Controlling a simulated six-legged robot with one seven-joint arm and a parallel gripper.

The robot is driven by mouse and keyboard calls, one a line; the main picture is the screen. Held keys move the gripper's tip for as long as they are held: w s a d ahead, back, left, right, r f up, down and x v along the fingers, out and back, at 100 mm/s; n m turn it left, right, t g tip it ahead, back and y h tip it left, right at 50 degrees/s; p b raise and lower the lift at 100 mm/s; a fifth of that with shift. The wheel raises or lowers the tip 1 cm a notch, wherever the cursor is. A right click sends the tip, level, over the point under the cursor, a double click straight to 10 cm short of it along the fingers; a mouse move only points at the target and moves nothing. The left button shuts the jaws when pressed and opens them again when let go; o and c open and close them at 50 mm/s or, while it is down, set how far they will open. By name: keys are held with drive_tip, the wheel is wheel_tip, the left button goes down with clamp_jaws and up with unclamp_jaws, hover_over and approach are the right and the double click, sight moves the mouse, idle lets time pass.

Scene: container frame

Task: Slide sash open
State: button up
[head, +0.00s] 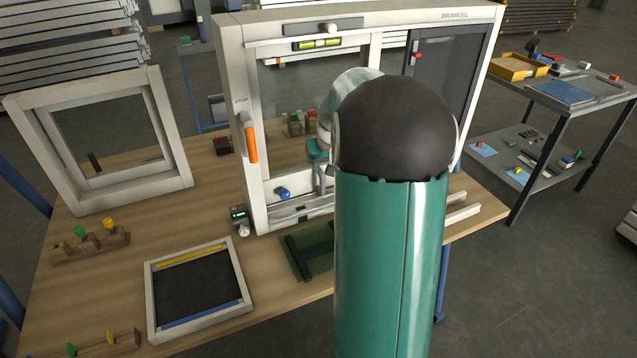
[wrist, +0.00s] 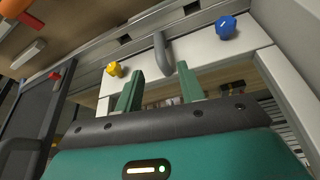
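The white window frame (head: 232,95) stands upright on the wooden bench. Its pale sash (head: 300,203) with clear glass fills the left part, and a dark panel (head: 455,65) fills the right. An orange handle (head: 251,144) is on the frame's left side. In the wrist view, the sash rail (wrist: 200,50) carries a grey bar handle (wrist: 162,52), a yellow knob (wrist: 114,69) and a blue knob (wrist: 226,27). My gripper (wrist: 160,80) is open, its green fingers apart, with the handle's end near the gap between the tips. Contact cannot be told. My arm hides part of the sash in the head view.
A small loose frame (head: 160,135) stands at the left of the bench. A dark-bottomed tray (head: 150,300) and wooden blocks with coloured knobs (head: 90,245) lie in front. A small grey device (head: 240,222) sits by the frame's lower left corner. A metal cart (head: 560,110) stands at right.

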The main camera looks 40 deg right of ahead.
sight(324, 180)
drive_tip(key=x, duration=1)
drive_tip(key=shift+w+f, duration=0.1)
drive_tip(key=shift+f, duration=0.25)
drive_tip(key=shift+d, duration=0.15)
clamp_jaws()
